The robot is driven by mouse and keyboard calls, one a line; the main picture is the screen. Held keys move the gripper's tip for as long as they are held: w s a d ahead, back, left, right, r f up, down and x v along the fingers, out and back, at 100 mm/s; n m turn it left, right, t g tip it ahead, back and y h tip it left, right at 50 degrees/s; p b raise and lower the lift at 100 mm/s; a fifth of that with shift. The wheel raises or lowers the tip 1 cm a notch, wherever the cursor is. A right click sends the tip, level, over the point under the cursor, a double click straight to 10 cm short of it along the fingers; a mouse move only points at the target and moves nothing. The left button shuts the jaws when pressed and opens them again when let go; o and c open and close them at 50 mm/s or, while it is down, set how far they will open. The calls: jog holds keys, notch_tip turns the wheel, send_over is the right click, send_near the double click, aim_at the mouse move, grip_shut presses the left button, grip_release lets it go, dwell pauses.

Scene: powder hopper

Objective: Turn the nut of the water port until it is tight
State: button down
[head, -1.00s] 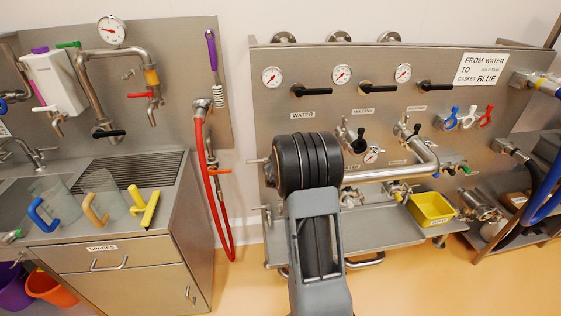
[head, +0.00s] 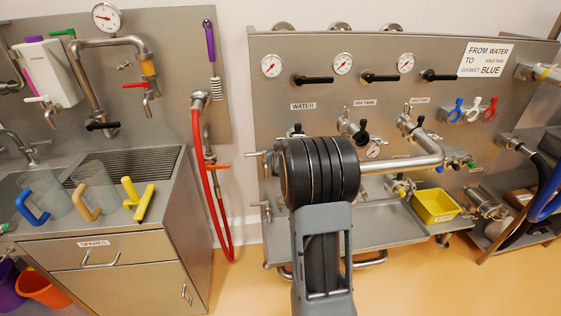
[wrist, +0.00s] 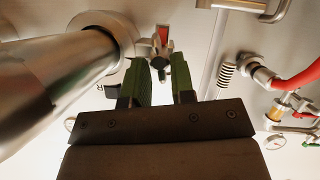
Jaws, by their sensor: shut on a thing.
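The water port sits under the WATER label (head: 303,106) on the steel panel. In the head view my black wrist covers most of it, and only a dark knob (head: 297,131) shows above. In the wrist view my gripper (wrist: 161,76) has its two green-padded fingers on either side of a small dark nut (wrist: 164,63), shut on it. A silver fitting with a red mark (wrist: 163,38) stands just beyond the fingertips. How tight the nut is cannot be seen. The fingers are hidden in the head view.
A thick steel pipe (wrist: 60,75) runs close beside the fingers in the wrist view. A red hose (head: 200,170) hangs left of the panel. A yellow bin (head: 435,206) stands on the shelf at right. Black-handled valves (head: 313,80) line the panel above.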

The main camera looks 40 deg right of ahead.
dwell(0.3)
jog(key=c, duration=1.3)
grip_release()
jog(key=v, duration=1.4)
jog(key=shift+b, duration=0.35)
jog(key=shift+d, duration=0.1)
